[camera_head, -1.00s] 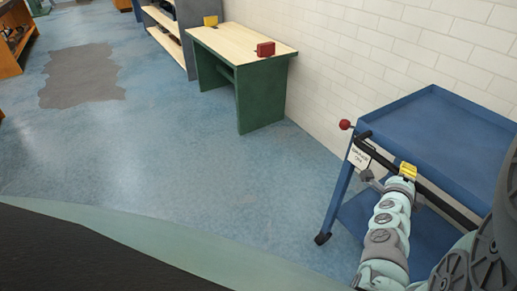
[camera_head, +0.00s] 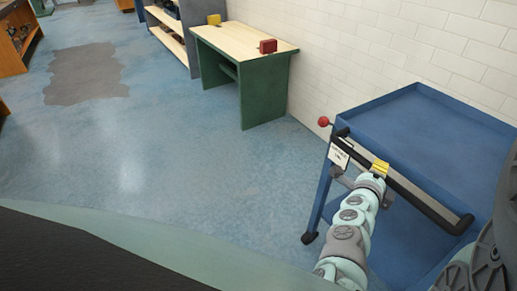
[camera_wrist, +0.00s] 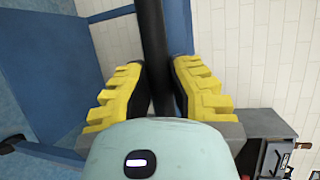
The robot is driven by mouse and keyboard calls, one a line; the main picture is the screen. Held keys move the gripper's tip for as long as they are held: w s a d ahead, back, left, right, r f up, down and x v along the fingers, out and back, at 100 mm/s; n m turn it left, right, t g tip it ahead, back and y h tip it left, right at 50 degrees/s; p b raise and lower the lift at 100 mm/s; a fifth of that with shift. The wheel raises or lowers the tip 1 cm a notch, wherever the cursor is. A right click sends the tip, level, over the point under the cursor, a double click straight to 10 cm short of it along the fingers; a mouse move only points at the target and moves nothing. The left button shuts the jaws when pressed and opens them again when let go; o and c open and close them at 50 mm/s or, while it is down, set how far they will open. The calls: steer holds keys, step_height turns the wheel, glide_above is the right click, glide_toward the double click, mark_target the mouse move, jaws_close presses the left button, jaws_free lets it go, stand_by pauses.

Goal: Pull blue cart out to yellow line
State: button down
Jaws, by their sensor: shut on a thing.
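The blue cart (camera_head: 430,125) stands at the right in the head view, close to the white brick wall. It has a top tray, a lower shelf and a black handle bar (camera_head: 432,207) along its near side. A white tag and a red knob are at the handle's left end. My gripper (camera_head: 379,168) is at the handle bar, left of its middle. In the wrist view my gripper's yellow fingers (camera_wrist: 160,85) are on both sides of the black bar (camera_wrist: 151,35) and shut on it. No yellow line shows in either view.
A green bench (camera_head: 243,75) with a wooden top stands along the wall, holding a red box and a yellow box. A grey shelf (camera_head: 185,35) is beyond it. The blue floor (camera_head: 170,150) left of the cart is clear, with a dark grey patch (camera_head: 85,75) farther off.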

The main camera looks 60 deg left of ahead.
steer(key=s+a+p, duration=0.1)
steer(key=s, duration=2.8)
steer(key=shift+s+f+p, duration=0.15)
steer(key=shift+s+p, duration=0.05)
steer(key=shift+p, duration=0.2)
steer(key=c, duration=1.1)
jaws_free()
steer(key=shift+a, duration=0.15)
steer(key=shift+o, duration=1.3)
steer(key=shift+w, duration=0.1)
steer(key=v, duration=1.2)
steer(key=shift+r, duration=0.2)
